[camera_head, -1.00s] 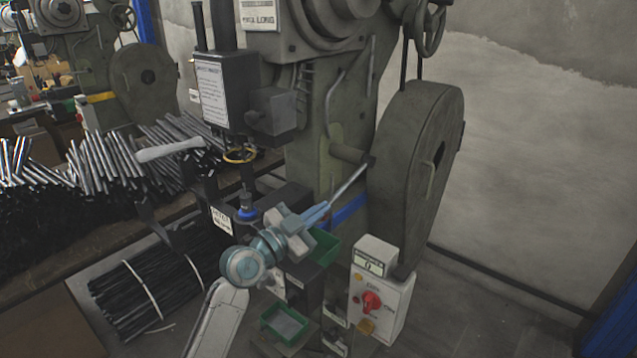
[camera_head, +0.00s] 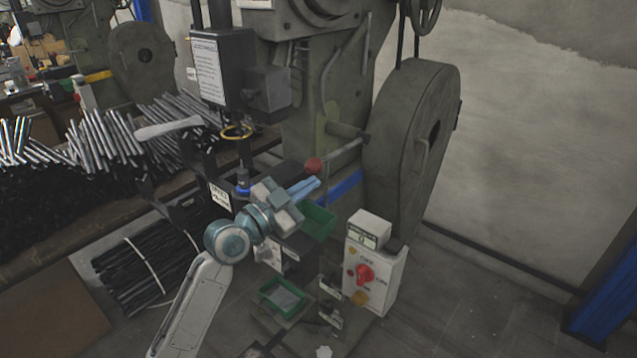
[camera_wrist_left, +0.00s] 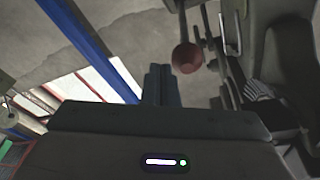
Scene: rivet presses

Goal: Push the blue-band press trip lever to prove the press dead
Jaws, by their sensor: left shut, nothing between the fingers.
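The trip lever (camera_head: 342,152) is a thin rod with a red ball end (camera_head: 314,165), sticking out left from the press beside the flywheel. A blue band (camera_head: 347,187) shows on the press frame below it. My left gripper (camera_head: 319,182) is shut and empty, its blue-grey fingers just below the ball in the head view. I cannot tell whether they touch. In the left wrist view the ball (camera_wrist_left: 187,58) stands to the right of the shut fingertips (camera_wrist_left: 161,72), with a small gap between them in the picture. My right gripper is not in view.
A control box (camera_head: 378,275) with a red rotary switch (camera_head: 365,274) and a counter (camera_head: 363,238) stands right of my left arm. Green trays (camera_head: 318,222) sit below the press. The flywheel (camera_head: 405,150) is right of the lever. Rod bundles (camera_head: 150,270) lie left.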

